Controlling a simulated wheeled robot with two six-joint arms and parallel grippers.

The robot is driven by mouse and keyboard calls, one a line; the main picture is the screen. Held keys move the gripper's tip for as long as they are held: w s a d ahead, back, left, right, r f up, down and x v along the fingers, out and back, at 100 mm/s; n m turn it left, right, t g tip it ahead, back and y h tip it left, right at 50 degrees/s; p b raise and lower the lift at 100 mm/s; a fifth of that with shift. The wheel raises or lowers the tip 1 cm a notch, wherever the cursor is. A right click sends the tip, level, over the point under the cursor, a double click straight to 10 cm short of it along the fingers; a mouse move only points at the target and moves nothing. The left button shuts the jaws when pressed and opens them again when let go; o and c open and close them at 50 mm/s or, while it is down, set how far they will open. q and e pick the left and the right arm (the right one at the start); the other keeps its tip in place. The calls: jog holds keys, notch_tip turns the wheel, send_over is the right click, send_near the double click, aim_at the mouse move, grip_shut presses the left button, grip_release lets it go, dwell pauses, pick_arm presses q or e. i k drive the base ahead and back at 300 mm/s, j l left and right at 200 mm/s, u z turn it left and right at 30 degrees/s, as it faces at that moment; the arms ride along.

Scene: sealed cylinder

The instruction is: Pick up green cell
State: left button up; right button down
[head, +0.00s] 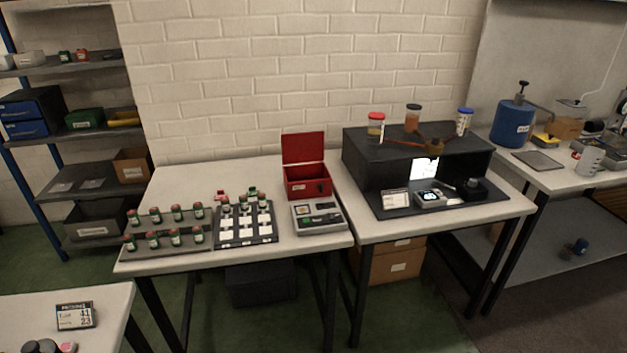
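Several small dark green cylinders with reddish or pale tops stand upright in rows on a grey tray (167,252) at the left of the middle table; one of these green cells (175,236) is in the front row. More green cells (243,203) stand at the back of a black tray (246,241) with white squares. A small green item (253,190) and a small red item (222,195) lie behind that tray, too small to make out. Which green cell the task names, I cannot tell. Neither of my grippers is in view.
An open red box (307,182) and a grey device (318,217) stand right of the black tray. A black bench unit (362,160) with jars on top stands on the adjoining table. The middle table's back left is clear. A small display (75,315) stands on the near-left table.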

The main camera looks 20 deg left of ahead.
aim_at(176, 210)
jog(key=u, duration=1.5)
